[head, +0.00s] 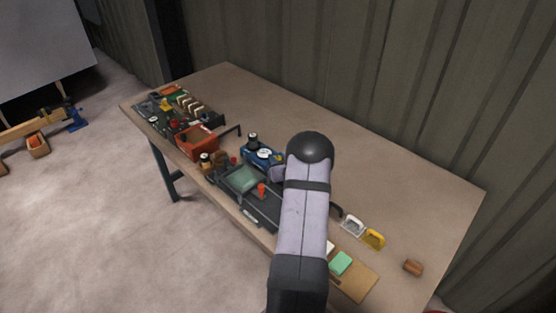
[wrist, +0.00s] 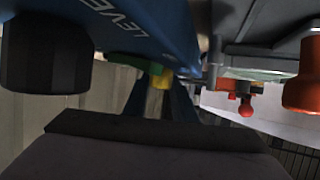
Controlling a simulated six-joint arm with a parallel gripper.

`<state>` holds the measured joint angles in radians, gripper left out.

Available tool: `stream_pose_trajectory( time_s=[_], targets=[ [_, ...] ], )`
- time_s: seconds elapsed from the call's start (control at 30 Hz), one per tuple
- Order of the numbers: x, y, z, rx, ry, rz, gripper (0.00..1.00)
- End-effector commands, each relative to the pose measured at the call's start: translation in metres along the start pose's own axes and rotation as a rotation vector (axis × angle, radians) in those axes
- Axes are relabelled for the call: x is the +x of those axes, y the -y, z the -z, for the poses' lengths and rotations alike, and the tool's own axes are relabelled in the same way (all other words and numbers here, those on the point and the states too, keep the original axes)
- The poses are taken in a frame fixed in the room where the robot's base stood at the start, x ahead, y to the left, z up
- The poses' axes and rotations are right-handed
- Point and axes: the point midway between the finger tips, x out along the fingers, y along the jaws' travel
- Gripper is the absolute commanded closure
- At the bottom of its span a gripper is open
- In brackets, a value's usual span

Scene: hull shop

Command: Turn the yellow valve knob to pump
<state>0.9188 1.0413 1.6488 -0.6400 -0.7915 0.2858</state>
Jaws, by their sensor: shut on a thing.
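The yellow valve knob (wrist: 160,79) shows as a small yellow patch between the two dark fingers of my gripper (wrist: 159,82) in the wrist view. The fingers are shut on it, and they hide most of it, so I cannot read where it points. A blue unit (wrist: 140,22) with partly visible white lettering "LEVE" fills the top of that view. In the head view the blue unit (head: 262,156) stands mid-table with a white dial and a small yellow spot (head: 278,158) at its right end. My arm hides part of that area.
A black knob (wrist: 45,52) is close on the left in the wrist view; an orange cylinder (wrist: 303,75) and red ball (wrist: 246,110) are right. In the head view a red-orange box (head: 196,142) and green-topped tray (head: 243,178) crowd the front. The table's back (head: 340,150) is clear.

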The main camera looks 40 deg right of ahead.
Motion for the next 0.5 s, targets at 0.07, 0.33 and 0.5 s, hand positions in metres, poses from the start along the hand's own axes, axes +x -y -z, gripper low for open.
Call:
stream_pose_trajectory(
  time_s=[0.07,0.33,0.5],
  targets=[
    [0.0022,0.0015,0.0001,0.013,-0.007,-0.033,0.98],
    [0.0022,0.0009,0.0006,0.061,-0.008,-0.154,0.98],
    [0.0006,0.0000,0.0024,0.079,-0.008,-0.194,0.98]
  ],
)
